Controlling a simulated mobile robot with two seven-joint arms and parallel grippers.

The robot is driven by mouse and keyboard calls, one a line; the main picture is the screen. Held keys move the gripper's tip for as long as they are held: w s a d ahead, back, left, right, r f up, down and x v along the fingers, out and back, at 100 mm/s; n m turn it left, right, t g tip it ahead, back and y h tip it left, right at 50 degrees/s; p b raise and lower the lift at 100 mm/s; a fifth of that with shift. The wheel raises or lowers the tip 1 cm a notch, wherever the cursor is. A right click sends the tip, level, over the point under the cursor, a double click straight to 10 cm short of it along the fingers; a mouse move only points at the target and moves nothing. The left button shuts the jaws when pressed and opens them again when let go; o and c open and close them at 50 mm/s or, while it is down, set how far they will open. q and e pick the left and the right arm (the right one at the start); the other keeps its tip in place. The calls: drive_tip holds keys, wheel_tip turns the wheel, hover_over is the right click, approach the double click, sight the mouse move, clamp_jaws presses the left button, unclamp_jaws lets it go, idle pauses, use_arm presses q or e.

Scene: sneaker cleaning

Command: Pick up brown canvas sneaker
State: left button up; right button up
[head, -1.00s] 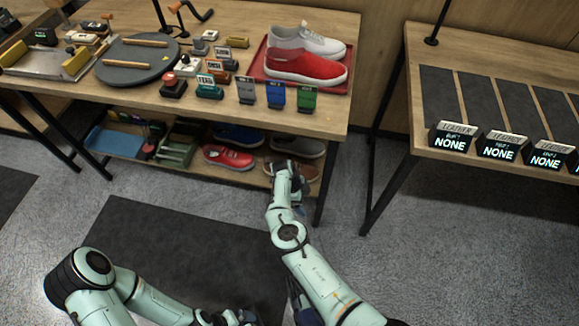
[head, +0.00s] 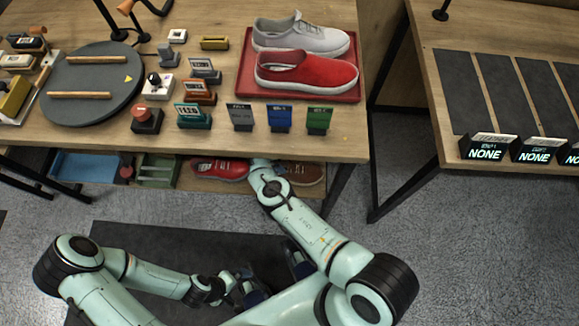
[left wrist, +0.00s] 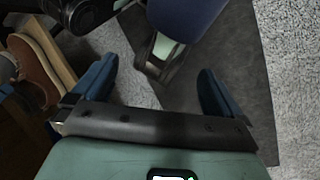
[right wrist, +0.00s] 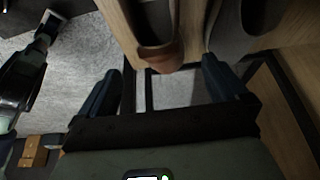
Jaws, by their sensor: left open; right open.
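The brown canvas sneaker (head: 306,173) lies on the low shelf under the table, partly hidden by the tabletop and my right arm. In the right wrist view the brown sneaker (right wrist: 158,35) lies just ahead of my right gripper (right wrist: 161,66). The gripper is open and empty, with one end of the sneaker facing the gap between its fingers. In the head view the right gripper is hidden under the table. My left gripper (head: 242,288) is open and empty over the dark floor mat. The left wrist view also shows it (left wrist: 157,66), with a reddish-brown shoe (left wrist: 35,70) at the left.
The red sneaker (head: 220,169) is left of the brown one on the shelf. A table leg frame (right wrist: 285,105) stands to the right. Above, a red tray (head: 246,75) holds two shoes.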

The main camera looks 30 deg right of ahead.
sight(293, 169)
drive_tip(key=x, duration=0.2)
drive_tip(key=b+x, duration=0.1)
drive_tip(key=x, duration=0.2)
drive_tip(key=shift+s+f, duration=0.15)
drive_tip(key=shift+s, duration=0.15)
use_arm(q)
drive_tip(key=shift+w+f+t+b, duration=0.15)
drive_tip(key=shift+w+f+b, duration=0.15)
drive_tip(key=shift+f+b, duration=0.45)
drive_tip(key=shift+w+f+t+b, duration=0.15)
drive_tip(key=shift+w+f+b, duration=0.1)
drive_tip(key=shift+f+b, duration=0.5)
use_arm(e)
drive_tip(key=shift+x, duration=3.05)
drive_tip(key=shift+w, duration=0.2)
drive_tip(key=c, duration=1.1)
